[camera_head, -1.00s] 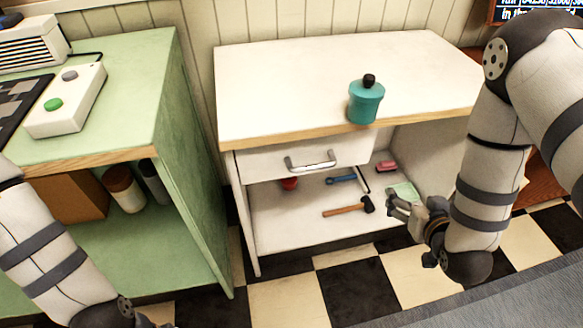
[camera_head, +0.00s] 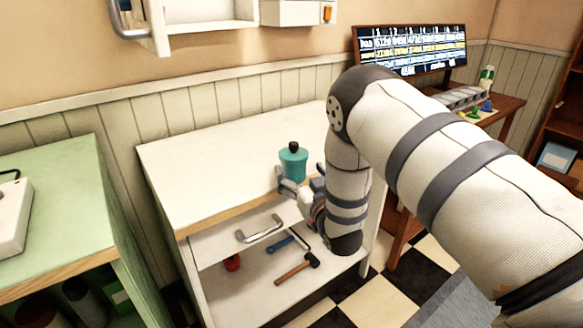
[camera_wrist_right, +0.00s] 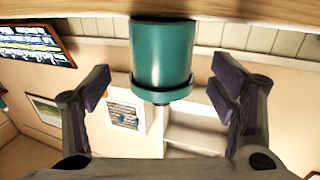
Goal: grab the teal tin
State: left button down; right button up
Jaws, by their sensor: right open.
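The teal tin (camera_head: 293,164), with a lid and a dark knob, stands upright on the white counter top (camera_head: 215,150) near its front edge. My right gripper (camera_head: 298,184) is in front of the tin, and its fingers overlap the tin's lower part in the head view. In the right wrist view, the tin (camera_wrist_right: 162,55) appears upside down between the two spread fingers of the open gripper (camera_wrist_right: 165,95), with gaps on both sides. Its knob is mostly hidden there. My left gripper is not in view.
Below the top are a drawer with a metal handle (camera_head: 262,230) and a shelf holding a hammer (camera_head: 297,268) and a red item (camera_head: 232,262). A green counter (camera_head: 70,190) stands at left. A wall cabinet (camera_head: 190,15) hangs above. The counter's back left is clear.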

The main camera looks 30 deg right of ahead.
jog(key=x, duration=0.5)
jog(key=shift+f+b, duration=0.25)
jog(key=shift+b, duration=0.1)
jog(key=shift+a+r, duration=0.1)
jog(key=shift+r, duration=0.05)
jog(key=shift+c, duration=0.3)
grip_shut()
